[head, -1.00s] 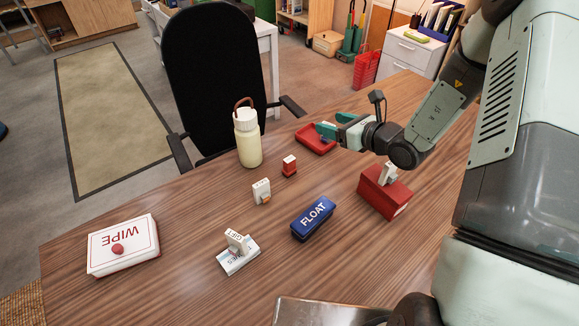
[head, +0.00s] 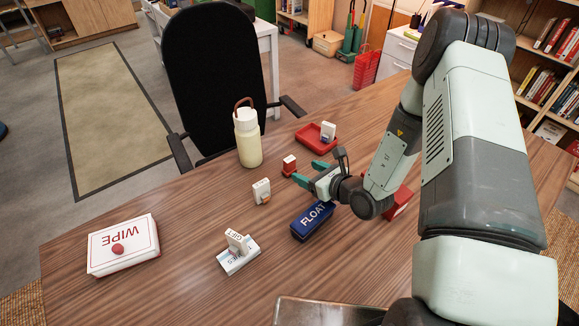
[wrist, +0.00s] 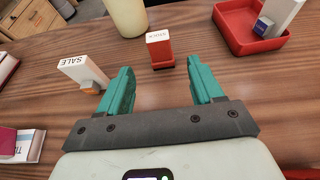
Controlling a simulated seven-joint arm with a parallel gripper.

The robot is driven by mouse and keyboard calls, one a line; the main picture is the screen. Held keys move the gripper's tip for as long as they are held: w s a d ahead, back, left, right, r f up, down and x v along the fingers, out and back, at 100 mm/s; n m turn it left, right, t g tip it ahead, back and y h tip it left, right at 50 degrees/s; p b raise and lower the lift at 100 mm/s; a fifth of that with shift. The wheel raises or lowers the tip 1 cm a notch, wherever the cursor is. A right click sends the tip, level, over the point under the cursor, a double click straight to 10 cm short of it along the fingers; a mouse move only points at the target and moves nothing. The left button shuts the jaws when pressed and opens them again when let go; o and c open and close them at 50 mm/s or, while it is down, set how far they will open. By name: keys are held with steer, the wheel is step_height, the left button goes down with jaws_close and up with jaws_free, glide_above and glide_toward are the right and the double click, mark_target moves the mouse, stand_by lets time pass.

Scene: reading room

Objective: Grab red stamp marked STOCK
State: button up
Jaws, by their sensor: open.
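A small red stamp (head: 289,168) with a white top stands upright on the table. In the wrist view the red stamp (wrist: 161,55) is just ahead of the fingertips, between their lines, with small lettering on its top that is hard to read. My gripper (head: 308,175) is open and empty, low over the table, its teal fingers pointing at the red stamp. In the wrist view my gripper (wrist: 158,78) has both fingers apart and touching nothing visible.
A white SALE stamp (wrist: 85,72) stands left of the fingers. A red tray (head: 309,141) holds a white-and-blue stamp (head: 328,132). A blue FLOAT box (head: 308,222) is below my gripper in the picture. A cream bottle (head: 248,145) stands behind. My arm partly hides a red box (head: 401,203).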

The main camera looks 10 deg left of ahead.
mark_target(286, 161)
steer(key=x, duration=1.1)
steer(key=shift+w+a, duration=0.1)
steer(key=c, duration=1.1)
steer(key=shift+r, duration=0.2)
